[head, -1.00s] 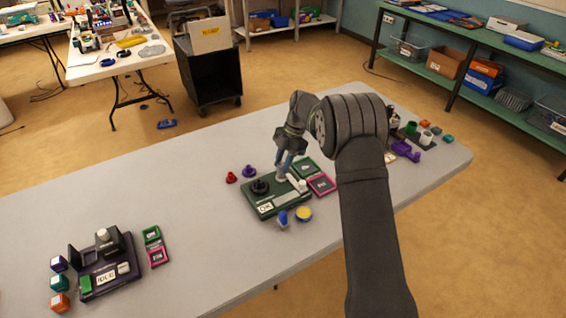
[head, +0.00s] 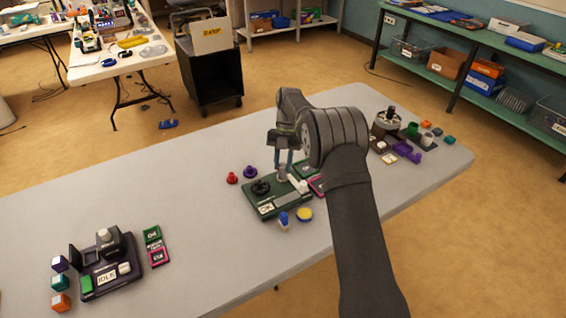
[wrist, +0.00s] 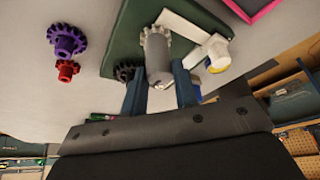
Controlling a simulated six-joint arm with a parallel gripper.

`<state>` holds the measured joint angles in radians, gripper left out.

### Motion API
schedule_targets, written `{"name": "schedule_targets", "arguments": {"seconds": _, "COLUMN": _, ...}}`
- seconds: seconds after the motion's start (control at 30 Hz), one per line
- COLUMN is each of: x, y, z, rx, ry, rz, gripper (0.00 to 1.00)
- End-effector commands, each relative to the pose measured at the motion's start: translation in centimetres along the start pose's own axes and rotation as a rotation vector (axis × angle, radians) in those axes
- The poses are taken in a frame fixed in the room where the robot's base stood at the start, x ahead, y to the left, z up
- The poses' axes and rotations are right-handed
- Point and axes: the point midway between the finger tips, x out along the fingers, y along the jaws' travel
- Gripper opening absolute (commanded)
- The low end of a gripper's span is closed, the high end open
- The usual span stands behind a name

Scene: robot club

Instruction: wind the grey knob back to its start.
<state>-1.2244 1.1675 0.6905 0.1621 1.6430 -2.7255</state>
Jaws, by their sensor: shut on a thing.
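The grey knob (wrist: 158,58), a cylinder with a toothed rim at its far end, stands on the dark green base (wrist: 122,45) in the wrist view. My gripper (wrist: 160,90) has its two blue fingers on either side of the knob and is shut on it. In the head view, my gripper (head: 283,163) points down at the knob (head: 282,174), on the right part of the green base (head: 262,207). My arm hides part of the base's right side.
A pink-framed card (head: 317,185) lies to the right.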

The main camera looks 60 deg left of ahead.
Motion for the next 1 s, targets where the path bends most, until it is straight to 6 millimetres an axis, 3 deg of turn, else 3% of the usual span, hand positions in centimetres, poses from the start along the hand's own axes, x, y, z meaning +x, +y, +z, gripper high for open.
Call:
{"name": "schedule_targets", "arguments": {"seconds": 0.43, "x": 0.0, "y": -0.1, "z": 0.1, "rx": -0.009, "ry": -0.002, "rz": -0.005, "gripper": 0.04}}
{"name": "schedule_targets", "arguments": {"seconds": 0.47, "x": 0.0, "y": -0.1, "z": 0.1, "rx": -0.009, "ry": -0.002, "rz": -0.005, "gripper": 0.29}}
{"name": "schedule_targets", "arguments": {"seconds": 0.57, "x": 0.0, "y": -0.1, "z": 0.1, "rx": -0.009, "ry": -0.002, "rz": -0.005, "gripper": 0.48}}
{"name": "schedule_targets", "arguments": {"seconds": 0.87, "x": -0.1, "y": 0.0, "z": 0.0, "rx": -0.009, "ry": -0.001, "rz": -0.004, "gripper": 0.48}}
{"name": "schedule_targets", "arguments": {"seconds": 1.0, "x": -1.2, "y": 0.0, "z": 0.1, "rx": -0.009, "ry": -0.004, "rz": -0.002, "gripper": 0.48}}
